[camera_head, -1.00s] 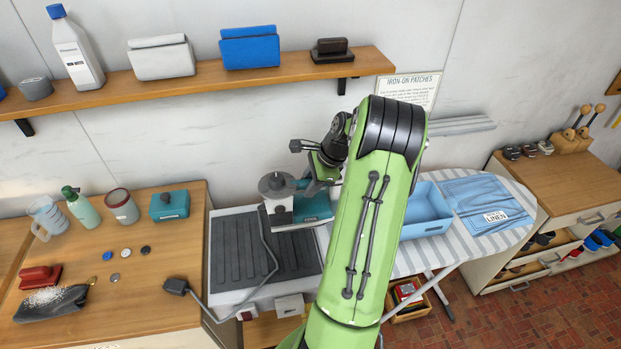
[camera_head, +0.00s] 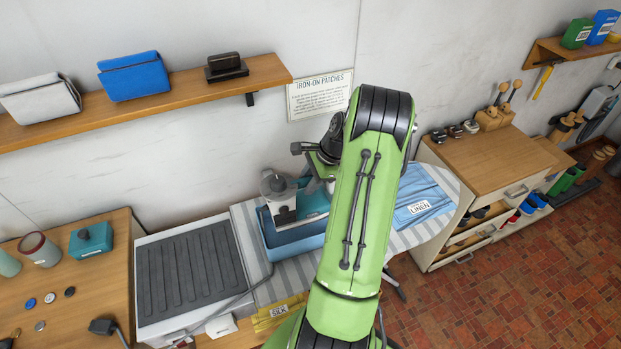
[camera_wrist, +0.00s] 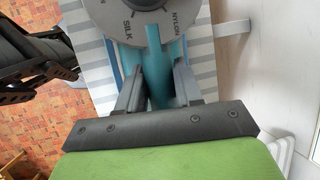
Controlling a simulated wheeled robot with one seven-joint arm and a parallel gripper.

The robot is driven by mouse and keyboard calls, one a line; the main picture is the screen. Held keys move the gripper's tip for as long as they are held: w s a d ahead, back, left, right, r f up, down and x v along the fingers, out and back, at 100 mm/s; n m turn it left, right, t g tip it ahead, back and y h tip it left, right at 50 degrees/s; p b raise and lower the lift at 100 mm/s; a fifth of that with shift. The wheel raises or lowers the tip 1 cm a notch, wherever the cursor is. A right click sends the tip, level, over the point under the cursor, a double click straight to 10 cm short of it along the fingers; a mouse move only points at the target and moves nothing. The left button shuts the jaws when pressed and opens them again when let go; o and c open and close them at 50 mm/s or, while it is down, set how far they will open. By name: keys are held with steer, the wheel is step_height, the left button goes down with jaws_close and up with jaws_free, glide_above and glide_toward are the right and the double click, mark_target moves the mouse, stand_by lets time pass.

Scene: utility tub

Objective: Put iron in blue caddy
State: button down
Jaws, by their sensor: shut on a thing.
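The iron (camera_head: 281,207) is teal and white with a round grey dial on top. In the wrist view its dial (camera_wrist: 148,18), lettered SILK and NYLON, and its teal handle show close up. My gripper (camera_wrist: 158,84) is shut on the iron's handle. The head view shows the iron over or inside the blue caddy (camera_head: 292,243), an open box on the striped ironing board; I cannot tell whether it touches the caddy's floor.
A ribbed grey rest (camera_head: 190,275) stands left of the striped board (camera_head: 275,292). The iron's cord runs across to it. A folded blue linen cloth (camera_head: 425,195) lies right of the caddy. A wall shelf (camera_head: 190,85) holds pouches above. A wooden cabinet (camera_head: 490,160) stands at right.

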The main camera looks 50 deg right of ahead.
mark_target(311, 199)
steer(key=shift+b+x, duration=0.6)
steer(key=shift+x, duration=0.2)
step_height(311, 199, down, 8)
steer(key=b, duration=0.7)
steer(key=shift+s+f, duration=0.15)
steer(key=shift+f, duration=0.05)
steer(key=shift+f+b, duration=0.45)
steer(key=c, duration=0.8)
jaws_free()
steer(key=shift+o, duration=0.7)
steer(key=shift+s, duration=0.1)
steer(key=p+v, duration=0.2)
steer(key=v, duration=1.3)
steer(key=shift+r, duration=0.35)
steer(key=shift+d, duration=0.15)
